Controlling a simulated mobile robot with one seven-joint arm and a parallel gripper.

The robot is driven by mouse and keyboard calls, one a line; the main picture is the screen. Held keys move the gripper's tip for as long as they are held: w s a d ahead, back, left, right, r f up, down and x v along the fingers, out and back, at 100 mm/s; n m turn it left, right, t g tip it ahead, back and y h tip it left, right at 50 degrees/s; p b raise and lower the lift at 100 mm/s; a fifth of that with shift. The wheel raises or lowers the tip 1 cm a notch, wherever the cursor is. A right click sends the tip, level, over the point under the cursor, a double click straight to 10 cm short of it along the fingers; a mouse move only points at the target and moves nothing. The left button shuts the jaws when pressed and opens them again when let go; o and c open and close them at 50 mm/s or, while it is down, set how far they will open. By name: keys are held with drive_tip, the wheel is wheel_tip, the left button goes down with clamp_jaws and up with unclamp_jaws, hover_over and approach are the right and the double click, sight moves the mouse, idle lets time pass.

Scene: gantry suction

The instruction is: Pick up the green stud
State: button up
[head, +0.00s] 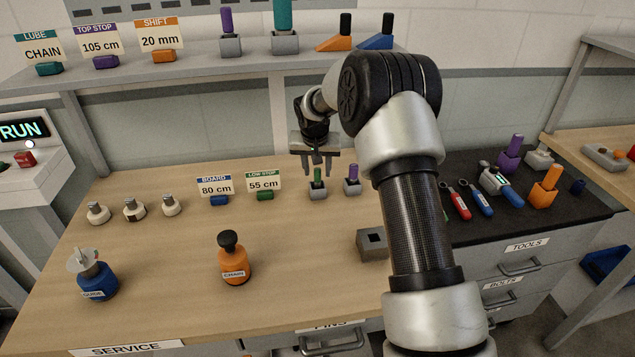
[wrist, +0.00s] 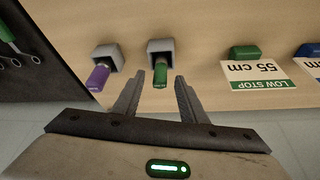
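The green stud (head: 317,175) stands upright in a small grey block (head: 318,190) at the back of the wooden table.
A purple stud (head: 353,172) in a similar block stands close to the right. Signs reading 55 cm (head: 263,181) and 80 cm (head: 215,185) stand to the left. A grey block with a square hole (head: 371,243) sits nearer the front. A shelf (head: 190,76) runs behind.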

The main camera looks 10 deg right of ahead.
clamp_jaws()
drive_tip(key=shift+r, duration=0.1)
